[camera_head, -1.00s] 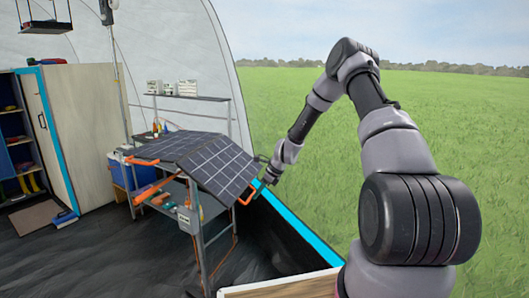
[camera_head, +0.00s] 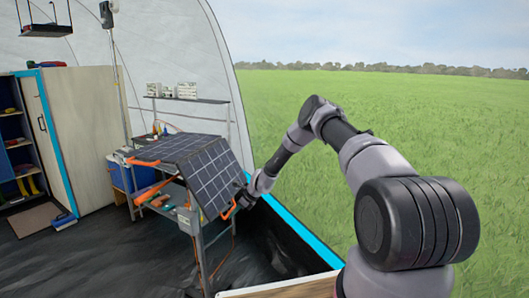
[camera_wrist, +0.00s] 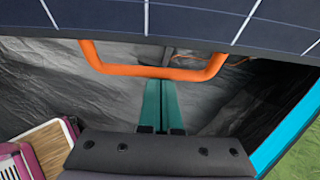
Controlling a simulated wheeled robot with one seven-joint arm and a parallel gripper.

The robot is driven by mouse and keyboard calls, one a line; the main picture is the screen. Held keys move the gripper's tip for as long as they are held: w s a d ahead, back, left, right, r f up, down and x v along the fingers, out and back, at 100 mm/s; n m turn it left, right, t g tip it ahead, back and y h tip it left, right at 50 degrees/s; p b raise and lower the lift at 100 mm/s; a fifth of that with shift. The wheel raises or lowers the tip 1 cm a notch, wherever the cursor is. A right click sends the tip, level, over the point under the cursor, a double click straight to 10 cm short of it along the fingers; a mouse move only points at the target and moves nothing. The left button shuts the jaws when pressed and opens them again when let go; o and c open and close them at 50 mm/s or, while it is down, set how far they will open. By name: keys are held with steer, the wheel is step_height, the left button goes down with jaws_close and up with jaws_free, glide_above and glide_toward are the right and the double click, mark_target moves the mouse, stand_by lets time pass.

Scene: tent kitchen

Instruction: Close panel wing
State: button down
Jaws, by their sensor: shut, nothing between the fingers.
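The dark gridded solar panel (camera_head: 178,147) lies on top of a metal rack in the head view. Its right wing (camera_head: 217,175) slopes steeply down and has an orange handle (camera_head: 229,210) at its lower edge. In the wrist view the wing's edge (camera_wrist: 190,22) spans the top, with the handle (camera_wrist: 155,72) hanging below it. My gripper (camera_head: 244,199) is at the wing's right lower edge, beside the handle. In the wrist view its teal fingers (camera_wrist: 161,100) are together and empty, reaching up to the handle's bar. Whether they touch it I cannot tell.
The metal rack (camera_head: 203,250) stands under the panel, with a blue cooler (camera_head: 133,173) behind it. A cabinet (camera_head: 85,130) is at the left. A blue-edged low tent wall (camera_head: 300,232) runs right of the rack. Dark floor (camera_head: 110,262) is open in front.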

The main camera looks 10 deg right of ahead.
steer(key=w+a+f+t+y, duration=0.2)
steer(key=w+a, duration=0.3)
steer(key=a, duration=0.3)
steer(key=shift+a+f+y, duration=0.4)
steer(key=shift+f+y, duration=0.3)
steer(key=shift+f, duration=0.1)
steer(key=shift+w, duration=0.1)
